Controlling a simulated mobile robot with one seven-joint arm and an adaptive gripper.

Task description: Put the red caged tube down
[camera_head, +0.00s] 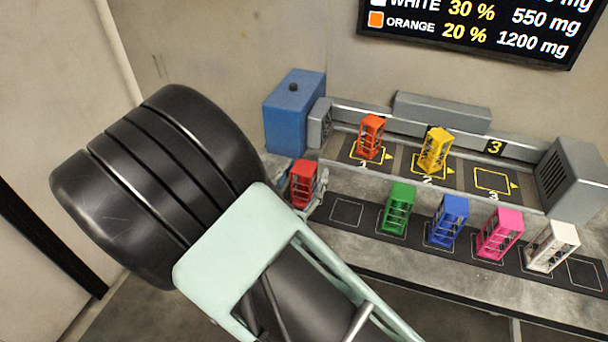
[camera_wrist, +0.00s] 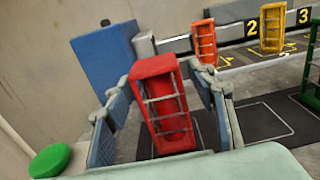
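The red caged tube (camera_head: 303,184) is between the fingers of my gripper (camera_head: 304,190), at the left end of the dark mat (camera_head: 373,217). In the wrist view, the red caged tube (camera_wrist: 164,104) leans a little in the picture. The fingertips of my gripper (camera_wrist: 160,84) close in on its two sides, and it appears gripped. Its foot is partly hidden by the gripper, and I cannot tell whether it touches the mat. An empty outlined square (camera_head: 346,212) lies just right of it.
Green (camera_head: 398,209), blue (camera_head: 447,221), pink (camera_head: 499,234) and white (camera_head: 552,247) caged tubes stand along the mat. Behind, an orange tube (camera_head: 370,137) stands at 1 and a yellow tube (camera_head: 434,151) at 2; place 3 (camera_head: 492,181) is empty. A blue box (camera_head: 294,108) stands close behind the gripper.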

